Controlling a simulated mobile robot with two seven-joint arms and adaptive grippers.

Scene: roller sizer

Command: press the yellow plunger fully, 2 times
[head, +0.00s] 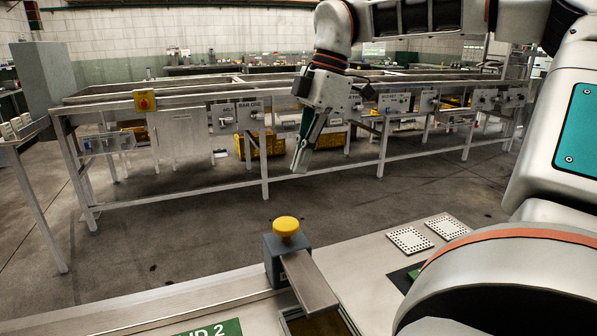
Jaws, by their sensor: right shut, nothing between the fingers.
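The yellow plunger (286,227) is a round mushroom-shaped knob, standing up on a small dark grey housing (287,256) at the far edge of the light work surface. A flat metal bar (308,283) runs from the housing toward me. My right gripper (299,169) is shut and empty, pointing down. In the picture it shows above the plunger, with a clear gap between them. My left gripper is not in view.
The light work surface (370,262) carries two white perforated plates (410,240) and a green label (212,329). Behind is a long metal roller frame (180,196) with a red-and-yellow switch (144,101) and yellow crates (262,143) beneath. Open floor lies between.

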